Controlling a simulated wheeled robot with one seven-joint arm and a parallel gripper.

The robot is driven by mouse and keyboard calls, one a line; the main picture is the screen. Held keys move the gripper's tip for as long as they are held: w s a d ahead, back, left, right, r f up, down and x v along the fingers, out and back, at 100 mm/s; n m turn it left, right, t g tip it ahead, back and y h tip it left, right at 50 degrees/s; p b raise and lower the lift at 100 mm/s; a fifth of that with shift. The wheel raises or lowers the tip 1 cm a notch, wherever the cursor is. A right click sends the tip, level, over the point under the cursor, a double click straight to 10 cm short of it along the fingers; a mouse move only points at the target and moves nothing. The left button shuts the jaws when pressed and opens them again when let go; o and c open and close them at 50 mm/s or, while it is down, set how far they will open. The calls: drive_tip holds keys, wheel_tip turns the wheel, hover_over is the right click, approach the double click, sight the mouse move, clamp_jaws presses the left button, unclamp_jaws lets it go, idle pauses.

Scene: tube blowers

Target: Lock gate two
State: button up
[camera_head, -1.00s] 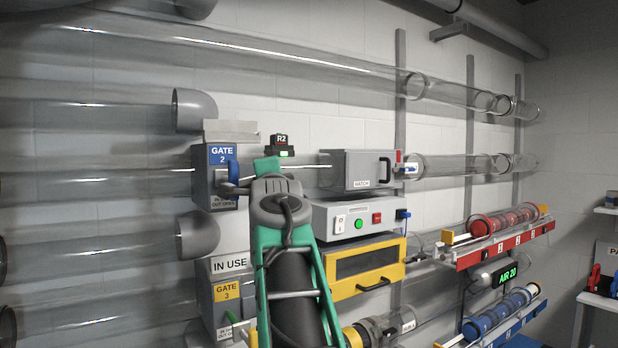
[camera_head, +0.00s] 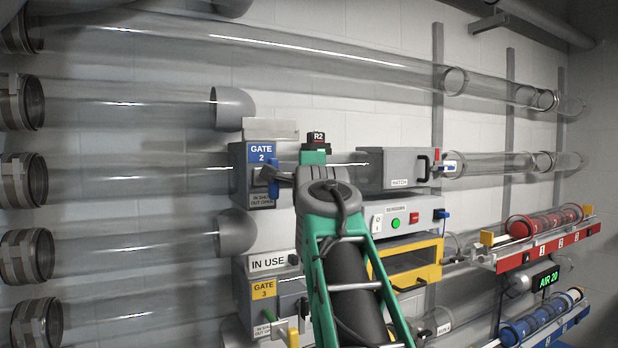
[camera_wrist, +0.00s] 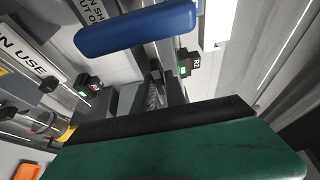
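The gate 2 box (camera_head: 238,180) is on the wall left of centre in the head view, with a blue label. Its blue handle (camera_head: 270,179) is on the front, low on the right side. The handle also shows as a blue bar (camera_wrist: 135,28) at the top of the wrist view. My gripper (camera_head: 284,179) is right beside the handle. In the wrist view a wide green gripper part with a dark edge lies below the bar, with a gap between them.
The gate 3 box (camera_head: 263,300) with a yellow label is below, under an "IN USE" sign (camera_head: 268,263). The hatch box (camera_head: 385,168) and sender panel (camera_head: 405,218) are to the right. Clear tubes run along the wall. Red and blue carrier racks are at right.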

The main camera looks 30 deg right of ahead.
drive_tip(key=o, duration=0.3)
drive_tip(key=shift+o, duration=0.2)
drive_tip(key=b+v, duration=0.3)
drive_tip(key=v, duration=0.4)
drive_tip(key=shift+s+a, duration=0.15)
drive_tip(key=shift+s, duration=0.2)
